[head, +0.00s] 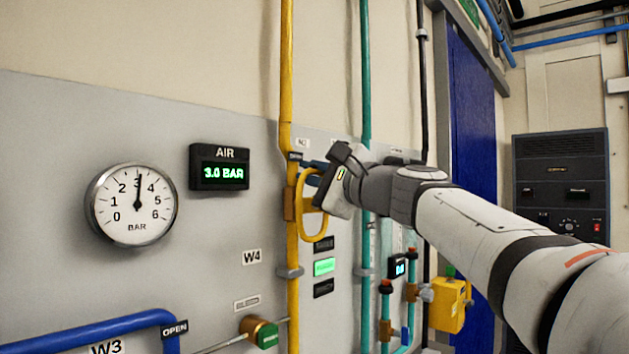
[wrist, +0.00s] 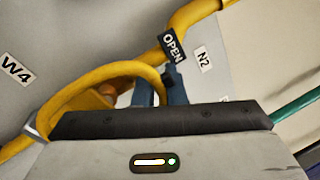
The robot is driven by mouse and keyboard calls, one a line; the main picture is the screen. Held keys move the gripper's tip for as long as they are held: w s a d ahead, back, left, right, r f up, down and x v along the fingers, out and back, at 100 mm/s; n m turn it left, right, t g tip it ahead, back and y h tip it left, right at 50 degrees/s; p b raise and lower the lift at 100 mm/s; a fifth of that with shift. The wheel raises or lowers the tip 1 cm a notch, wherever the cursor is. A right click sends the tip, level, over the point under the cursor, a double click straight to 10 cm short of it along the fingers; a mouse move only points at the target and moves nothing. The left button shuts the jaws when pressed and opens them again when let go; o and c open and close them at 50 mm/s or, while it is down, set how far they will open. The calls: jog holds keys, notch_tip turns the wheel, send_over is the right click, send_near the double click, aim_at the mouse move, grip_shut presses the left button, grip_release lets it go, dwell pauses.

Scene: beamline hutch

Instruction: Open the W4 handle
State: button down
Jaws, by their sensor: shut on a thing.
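The W4 handle (head: 325,222) is a yellow loop on a brass valve body (head: 289,205) in the yellow vertical pipe, above and right of the W4 label (head: 251,257). My gripper (head: 313,166) is at the top of the loop, its blue fingers shut on it. In the wrist view, the handle (wrist: 110,70) arcs up to the blue fingers (wrist: 152,92). The gripper body hides the lower fingers and part of the loop. An OPEN tag (wrist: 173,46) is on the pipe just beyond the fingers; the W4 label also shows there (wrist: 15,70).
A teal pipe (head: 366,80) runs behind my gripper. A round gauge (head: 132,204) and an AIR display (head: 219,168) reading 3.0 BAR are on the panel at left. A yellow box (head: 447,305) is below my arm.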

jog(key=shift+s+r, duration=0.1)
jog(key=shift+r, duration=0.05)
jog(key=c, duration=1.5)
grip_release()
jog(key=shift+a, duration=0.1)
